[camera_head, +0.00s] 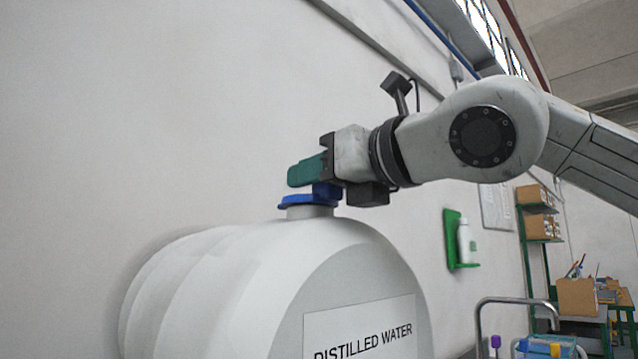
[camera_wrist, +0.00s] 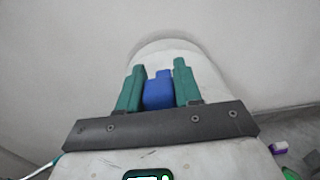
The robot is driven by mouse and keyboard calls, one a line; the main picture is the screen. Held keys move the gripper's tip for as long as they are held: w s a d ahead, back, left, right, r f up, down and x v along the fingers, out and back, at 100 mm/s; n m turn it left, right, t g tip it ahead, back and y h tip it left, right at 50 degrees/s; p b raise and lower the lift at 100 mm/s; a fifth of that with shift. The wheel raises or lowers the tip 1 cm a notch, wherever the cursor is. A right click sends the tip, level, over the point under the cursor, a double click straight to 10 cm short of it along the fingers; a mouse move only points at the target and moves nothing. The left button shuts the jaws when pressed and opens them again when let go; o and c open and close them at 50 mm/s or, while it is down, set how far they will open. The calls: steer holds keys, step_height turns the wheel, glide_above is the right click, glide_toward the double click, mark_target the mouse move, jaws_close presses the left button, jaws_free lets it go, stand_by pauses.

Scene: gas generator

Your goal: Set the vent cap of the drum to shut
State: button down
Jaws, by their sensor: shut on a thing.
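The drum (camera_head: 250,285) is a white barrel lying on its side with a "DISTILLED WATER" label (camera_head: 365,333). Its blue vent cap (camera_head: 298,201) sits on the short white neck on top, and a raised blue part of it stands under my fingers. My gripper (camera_head: 308,170) reaches in from the right with green fingers. In the wrist view, the two green fingers (camera_wrist: 157,90) stand on either side of the blue part of the cap (camera_wrist: 158,92), shut on it. The fingers hide part of the cap, and I cannot tell its exact setting.
A plain wall (camera_head: 150,110) stands close behind the drum. A green wall holder (camera_head: 452,240) with a white bottle (camera_head: 464,243) is to the right. Further right are shelves with cardboard boxes (camera_head: 534,195) and a metal rail (camera_head: 515,301).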

steer(key=c, duration=0.8)
jaws_free()
steer(key=shift+c, duration=0.2)
steer(key=b+v, duration=0.1)
steer(key=v, duration=0.9)
steer(key=shift+s+d, duration=0.25)
steer(key=shift+s, duration=0.05)
